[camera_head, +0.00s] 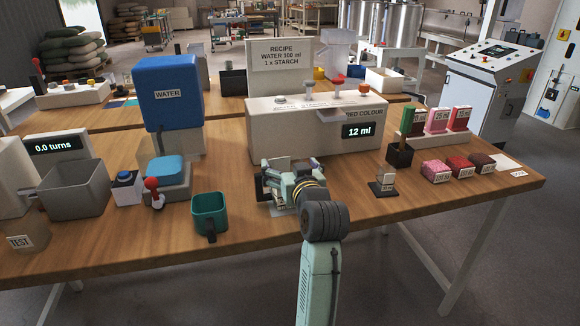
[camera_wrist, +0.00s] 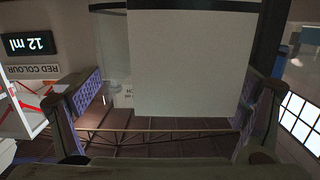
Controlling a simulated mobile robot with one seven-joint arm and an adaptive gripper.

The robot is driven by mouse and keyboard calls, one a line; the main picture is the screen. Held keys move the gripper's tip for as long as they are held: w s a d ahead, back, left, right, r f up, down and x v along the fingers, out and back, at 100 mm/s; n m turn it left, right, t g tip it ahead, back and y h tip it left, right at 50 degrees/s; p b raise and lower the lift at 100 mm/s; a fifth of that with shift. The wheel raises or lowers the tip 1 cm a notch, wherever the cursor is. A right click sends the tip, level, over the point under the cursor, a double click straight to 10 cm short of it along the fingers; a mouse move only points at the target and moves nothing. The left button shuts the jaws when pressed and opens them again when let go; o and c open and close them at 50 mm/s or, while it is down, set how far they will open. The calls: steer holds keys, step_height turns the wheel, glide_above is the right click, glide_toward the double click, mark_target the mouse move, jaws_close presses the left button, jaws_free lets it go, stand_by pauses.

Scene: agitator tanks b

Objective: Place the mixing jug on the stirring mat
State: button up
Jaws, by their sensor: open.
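A teal, open-topped jug (camera_head: 210,211) with a handle facing me stands on the wooden table in the head view. I take it for the mixing jug. My gripper (camera_head: 268,184) is to its right, low over the table before the red-colour dispenser, and apart from the jug. In the wrist view the fingers (camera_wrist: 165,110) are spread, with purple pads. A plain pale panel (camera_wrist: 195,60) shows between them; I cannot tell what it belongs to or how near it is. I cannot make out a surface that is surely the stirring mat.
The red-colour dispenser (camera_head: 318,132) reads 12 ml. A blue water tank (camera_head: 167,88) stands behind a blue-topped unit (camera_head: 167,172) with a red-knobbed lever. A grey bin (camera_head: 74,190) is left. A small dark stand (camera_head: 383,185) and ingredient blocks (camera_head: 460,166) are right. The front right tabletop is clear.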

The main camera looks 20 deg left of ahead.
steer(key=shift+r, duration=0.3)
steer(key=b+v, duration=0.2)
steer(key=v, duration=1)
steer(key=shift+f, duration=0.15)
